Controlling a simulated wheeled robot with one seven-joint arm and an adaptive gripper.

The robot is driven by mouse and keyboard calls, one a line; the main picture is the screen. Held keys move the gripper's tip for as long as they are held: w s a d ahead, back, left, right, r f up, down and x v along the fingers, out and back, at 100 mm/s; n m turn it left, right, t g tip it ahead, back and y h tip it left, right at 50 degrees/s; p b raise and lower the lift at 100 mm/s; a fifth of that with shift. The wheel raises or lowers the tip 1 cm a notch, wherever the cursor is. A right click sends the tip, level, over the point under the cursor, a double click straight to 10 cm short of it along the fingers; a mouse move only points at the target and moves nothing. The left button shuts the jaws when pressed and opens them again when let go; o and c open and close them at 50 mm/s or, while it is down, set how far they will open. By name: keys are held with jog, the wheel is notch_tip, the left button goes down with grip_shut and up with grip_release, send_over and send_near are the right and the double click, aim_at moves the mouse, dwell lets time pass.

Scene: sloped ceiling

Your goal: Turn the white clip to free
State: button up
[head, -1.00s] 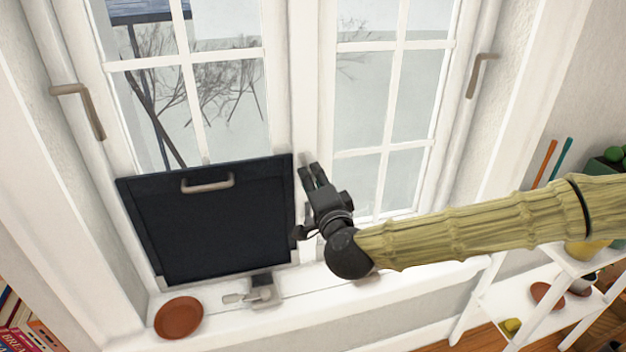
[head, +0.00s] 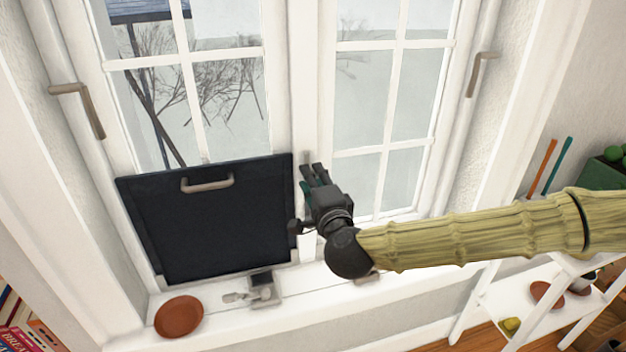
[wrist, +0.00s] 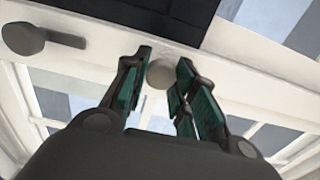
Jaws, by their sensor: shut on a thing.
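A round pale piece (wrist: 160,74) on the white window frame shows between my fingertips in the wrist view; it appears to be the white clip, seen nearly end-on. My gripper (wrist: 163,68) is shut on it, with a green-padded finger on either side. In the head view my gripper (head: 313,170) is at the centre post, just right of the dark panel (head: 220,225), and hides much of the post there. How the clip lies against the panel cannot be told. A second, darker knob with a short lever (wrist: 42,36) sits on the frame at the upper left of the wrist view.
The panel has a pale handle (head: 208,184) and stands against the left window. A small grey device with a lever (head: 262,292) and a brown dish (head: 180,316) are on the sill. A white shelf (head: 540,300) stands at right.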

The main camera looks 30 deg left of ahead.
jog(key=o, duration=1)
jog(key=shift+d, duration=0.1)
jog(key=v, duration=1.2)
jog(key=shift+f, duration=0.1)
